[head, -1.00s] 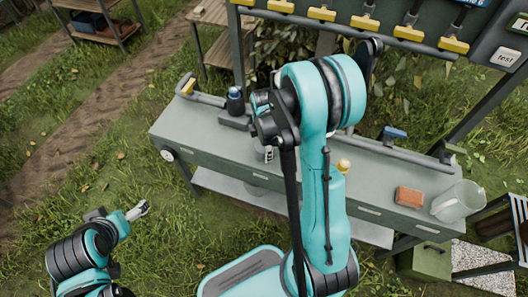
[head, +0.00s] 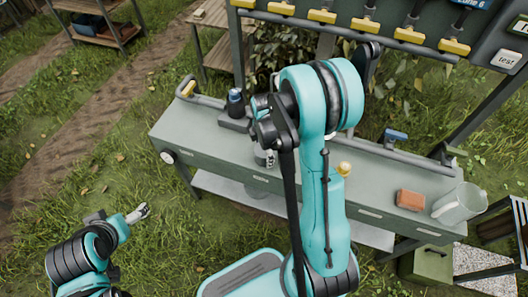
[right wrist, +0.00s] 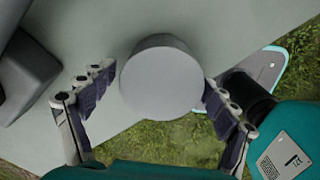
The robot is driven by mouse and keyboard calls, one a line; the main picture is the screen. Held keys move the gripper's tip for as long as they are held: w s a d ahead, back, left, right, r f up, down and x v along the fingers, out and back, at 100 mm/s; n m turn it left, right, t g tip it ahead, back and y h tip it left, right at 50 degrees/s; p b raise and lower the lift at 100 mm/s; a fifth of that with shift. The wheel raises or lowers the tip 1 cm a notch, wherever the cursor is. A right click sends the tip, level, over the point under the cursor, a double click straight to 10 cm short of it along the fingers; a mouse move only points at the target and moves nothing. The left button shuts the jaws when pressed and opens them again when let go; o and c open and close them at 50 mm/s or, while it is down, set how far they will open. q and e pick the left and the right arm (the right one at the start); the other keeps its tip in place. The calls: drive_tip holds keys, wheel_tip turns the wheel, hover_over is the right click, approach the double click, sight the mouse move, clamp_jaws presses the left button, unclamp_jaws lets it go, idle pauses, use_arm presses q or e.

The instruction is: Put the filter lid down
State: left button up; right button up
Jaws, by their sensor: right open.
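A round, pale grey lid-like disc (right wrist: 160,82) lies between the two fingers of my right gripper (right wrist: 158,92) in the right wrist view. The fingers are spread, with a narrow gap on the left; contact on the right is unclear. The disc is at the front edge of the grey-green bench (right wrist: 105,30). In the head view my right gripper (head: 264,157) is over the bench's front edge, partly hidden by my arm, and the disc cannot be made out. My left gripper (head: 140,212) is over the grass, too small to read.
The bench top (head: 200,133) carries a dark blue-capped bottle (head: 236,102) at the left, an orange-brown block (head: 410,199) and a clear jug (head: 460,204) at the right. A pipe with a blue handle (head: 395,136) runs along the back.

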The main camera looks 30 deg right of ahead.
wheel_tip(320, 180, up, 11)
drive_tip(key=p, duration=0.3)
drive_tip(key=shift+f+p, duration=0.2)
drive_tip(key=shift+p, duration=0.2)
drive_tip(key=shift+r, duration=0.55)
